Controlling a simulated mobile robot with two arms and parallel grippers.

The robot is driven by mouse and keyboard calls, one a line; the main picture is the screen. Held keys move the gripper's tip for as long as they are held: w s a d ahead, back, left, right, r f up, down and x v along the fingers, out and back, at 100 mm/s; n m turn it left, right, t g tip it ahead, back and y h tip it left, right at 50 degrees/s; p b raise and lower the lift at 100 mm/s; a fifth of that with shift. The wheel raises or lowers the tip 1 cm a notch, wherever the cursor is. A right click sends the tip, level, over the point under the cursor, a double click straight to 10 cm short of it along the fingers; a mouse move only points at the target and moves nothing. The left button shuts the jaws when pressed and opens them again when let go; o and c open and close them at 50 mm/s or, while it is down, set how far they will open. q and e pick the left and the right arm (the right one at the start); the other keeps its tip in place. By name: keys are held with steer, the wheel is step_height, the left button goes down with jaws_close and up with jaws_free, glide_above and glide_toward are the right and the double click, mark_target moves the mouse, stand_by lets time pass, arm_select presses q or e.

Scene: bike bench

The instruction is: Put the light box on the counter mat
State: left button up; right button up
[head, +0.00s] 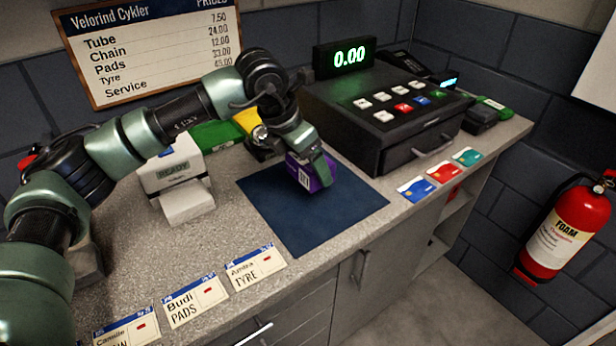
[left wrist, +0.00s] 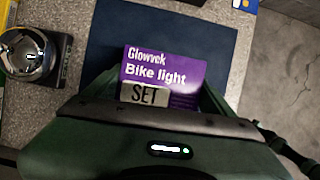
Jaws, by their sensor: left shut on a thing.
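The light box (head: 298,168) is a small purple carton over the dark blue counter mat (head: 285,222) in the head view. In the left wrist view the box (left wrist: 160,72) reads "Glowvek Bike light SET", with the mat (left wrist: 108,32) behind it. My left gripper (head: 318,172) is shut on the box, its fingers on either side. The box is over the back part of the mat; I cannot tell whether it touches the mat. My right gripper is not in view.
A black cash register (head: 385,115) stands right behind the mat. A label printer (head: 175,180) is at left, a chrome bell (left wrist: 25,52) beside the mat. Name cards (head: 255,268) line the front edge; coloured cards (head: 443,172) lie at right. The mat's front is clear.

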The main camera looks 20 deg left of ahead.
mark_target(298, 163)
arm_select(q)
step_height(298, 163, down, 4)
steer(key=shift+f, duration=0.25)
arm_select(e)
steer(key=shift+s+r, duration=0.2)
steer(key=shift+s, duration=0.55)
arm_select(q)
steer(key=shift+f, duration=0.1)
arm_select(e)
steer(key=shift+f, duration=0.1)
arm_select(q)
steer(key=o, duration=1.3)
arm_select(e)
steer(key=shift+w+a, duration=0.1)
arm_select(q)
steer(key=shift+r, duration=0.25)
steer(key=v, duration=1.1)
steer(key=shift+s+a+r+b, duration=0.15)
steer(key=shift+r+b, duration=0.2)
steer(key=shift+b, duration=0.05)
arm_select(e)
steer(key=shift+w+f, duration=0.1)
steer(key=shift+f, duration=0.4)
